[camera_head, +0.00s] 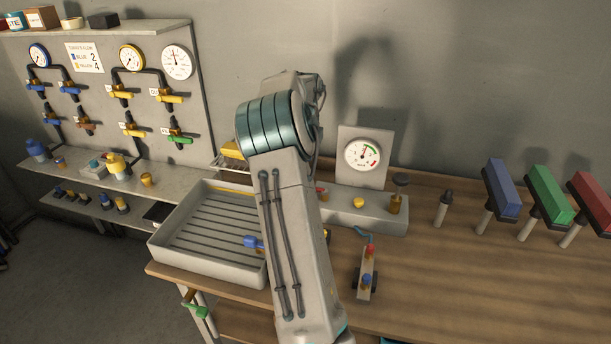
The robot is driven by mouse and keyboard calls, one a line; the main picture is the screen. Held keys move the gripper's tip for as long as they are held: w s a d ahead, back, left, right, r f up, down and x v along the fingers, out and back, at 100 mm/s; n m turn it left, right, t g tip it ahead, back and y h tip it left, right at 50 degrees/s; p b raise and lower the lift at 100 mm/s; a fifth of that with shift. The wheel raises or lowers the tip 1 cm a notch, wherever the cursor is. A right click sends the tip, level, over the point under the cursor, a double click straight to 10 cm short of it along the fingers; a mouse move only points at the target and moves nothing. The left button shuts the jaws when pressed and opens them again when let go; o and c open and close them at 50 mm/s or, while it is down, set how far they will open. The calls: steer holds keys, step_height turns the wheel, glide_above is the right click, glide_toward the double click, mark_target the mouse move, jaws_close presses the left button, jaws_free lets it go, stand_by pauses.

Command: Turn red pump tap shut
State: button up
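The pump is a grey box (378,213) on the wooden bench, with a round white dial gauge (363,154) on an upright plate behind it. A small red part (321,192) shows at the box's left end, right beside my arm. It may be the red pump tap, but my arm covers much of that end, so I cannot tell how its handle is turned. A yellow knob (358,202) and a brass post with a dark round top (397,194) are on the box. My gripper is out of sight behind my raised arm.
A grey ribbed tray (168,252) stands left of my arm, with a blue fitting (253,242) in it. Blue (502,187), green (548,195) and red (592,203) blocks stand right. The front right bench is clear.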

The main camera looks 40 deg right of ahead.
steer(key=shift+r, duration=2.75)
